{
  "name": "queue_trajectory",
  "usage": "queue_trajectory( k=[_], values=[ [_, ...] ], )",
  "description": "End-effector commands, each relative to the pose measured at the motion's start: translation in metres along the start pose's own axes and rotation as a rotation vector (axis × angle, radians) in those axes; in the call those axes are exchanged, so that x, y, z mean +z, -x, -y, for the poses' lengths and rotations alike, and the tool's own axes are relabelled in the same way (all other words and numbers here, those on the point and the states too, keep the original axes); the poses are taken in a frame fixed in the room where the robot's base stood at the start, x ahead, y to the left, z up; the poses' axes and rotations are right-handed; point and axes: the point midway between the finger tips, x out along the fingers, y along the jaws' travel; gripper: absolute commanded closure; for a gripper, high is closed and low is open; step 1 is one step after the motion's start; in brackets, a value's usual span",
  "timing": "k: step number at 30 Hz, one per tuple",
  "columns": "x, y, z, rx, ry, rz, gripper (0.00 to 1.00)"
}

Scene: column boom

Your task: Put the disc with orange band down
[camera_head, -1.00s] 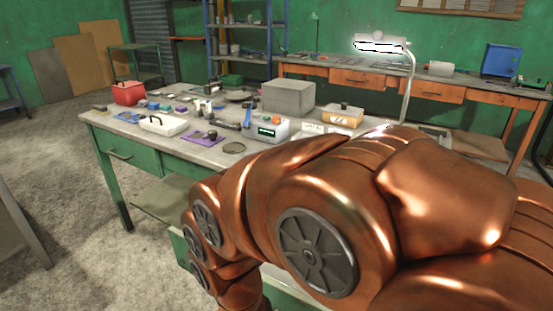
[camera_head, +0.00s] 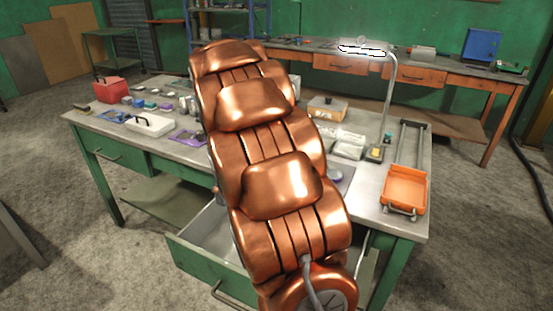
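I cannot make out the disc with the orange band in this view. My gripper is not in view; my copper-coloured arm rises through the middle of the picture and its far end lies out of sight behind its own links. The arm hides the middle of the workbench (camera_head: 405,222). A small round grey-purple thing (camera_head: 335,174) shows just right of the arm on the bench, too small to identify.
An orange tray (camera_head: 404,188) sits at the bench's right end, by a rail frame. A lit lamp (camera_head: 388,95) stands behind. A green drawer (camera_head: 205,270) is open below.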

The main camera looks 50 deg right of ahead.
Motion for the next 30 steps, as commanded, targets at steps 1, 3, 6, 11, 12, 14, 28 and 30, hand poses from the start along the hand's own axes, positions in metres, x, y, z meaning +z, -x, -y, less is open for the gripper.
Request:
queue_trajectory(
  k=[1, 3, 6, 11, 12, 14, 28, 30],
  values=[
    [-0.004, 0.009, -0.020, 0.003, 0.019, -0.007, 0.10],
    [-0.008, 0.013, -0.044, 0.002, 0.057, -0.015, 0.10],
    [-0.014, 0.019, -0.078, 0.006, 0.114, -0.032, 0.10],
    [-0.018, 0.026, -0.133, 0.019, 0.213, -0.062, 0.10],
    [-0.018, 0.026, -0.146, 0.020, 0.239, -0.068, 0.10],
    [-0.017, 0.027, -0.166, 0.024, 0.277, -0.080, 0.10],
    [0.003, 0.021, -0.273, 0.064, 0.535, -0.169, 0.10],
    [0.004, 0.020, -0.278, 0.067, 0.552, -0.175, 0.10]
  ],
)
